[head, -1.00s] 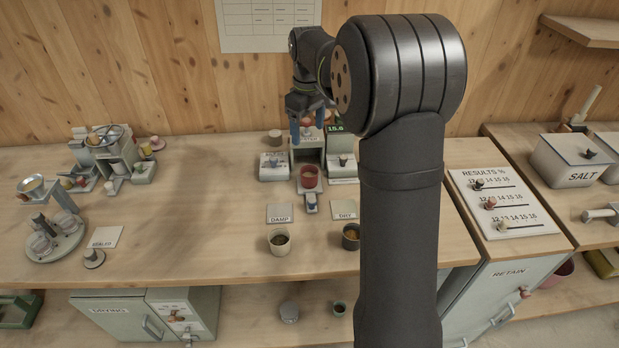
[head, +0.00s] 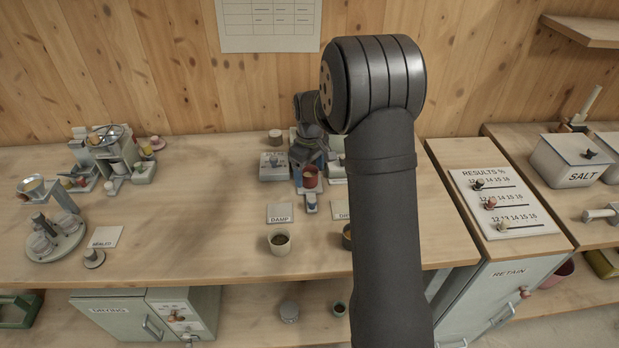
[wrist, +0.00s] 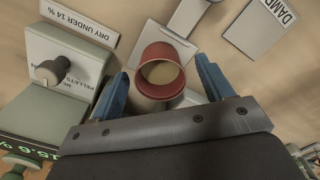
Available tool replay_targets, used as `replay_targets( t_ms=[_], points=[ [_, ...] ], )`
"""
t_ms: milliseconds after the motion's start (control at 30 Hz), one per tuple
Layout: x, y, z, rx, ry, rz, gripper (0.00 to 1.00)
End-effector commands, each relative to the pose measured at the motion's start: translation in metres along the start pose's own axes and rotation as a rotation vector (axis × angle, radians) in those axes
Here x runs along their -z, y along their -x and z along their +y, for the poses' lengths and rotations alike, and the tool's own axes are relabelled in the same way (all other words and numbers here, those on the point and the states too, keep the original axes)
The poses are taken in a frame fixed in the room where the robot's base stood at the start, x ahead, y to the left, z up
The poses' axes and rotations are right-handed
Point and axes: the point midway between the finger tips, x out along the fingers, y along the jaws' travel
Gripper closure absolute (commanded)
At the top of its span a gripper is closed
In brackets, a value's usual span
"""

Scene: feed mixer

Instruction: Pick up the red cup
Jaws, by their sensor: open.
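The red cup (head: 310,178) stands upright in the middle of the bench, at the front of the meter stand. In the wrist view the red cup (wrist: 165,68) shows its open mouth and pale contents. My gripper (wrist: 160,85) is open, with a blue finger on each side of the cup. A gap shows between the cup and each finger, so the jaws are not closed on it. In the head view my gripper (head: 309,163) is just behind the cup, and my arm partly hides the stand.
The bench's left middle is clear.

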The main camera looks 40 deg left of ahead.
Motion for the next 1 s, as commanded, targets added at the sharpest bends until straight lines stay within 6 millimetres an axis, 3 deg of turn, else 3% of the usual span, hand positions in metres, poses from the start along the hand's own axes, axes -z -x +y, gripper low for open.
replay_targets(
  t_ms=[267,533,1000],
  points=[
    [0.0001,-0.0047,-0.0002,0.0,0.0,0.0,0.27],
    [0.0001,-0.0045,-0.0002,0.0,0.0,0.0,0.74],
    [0.0005,0.0041,0.0001,-0.002,0.0,0.002,0.78]
  ],
)
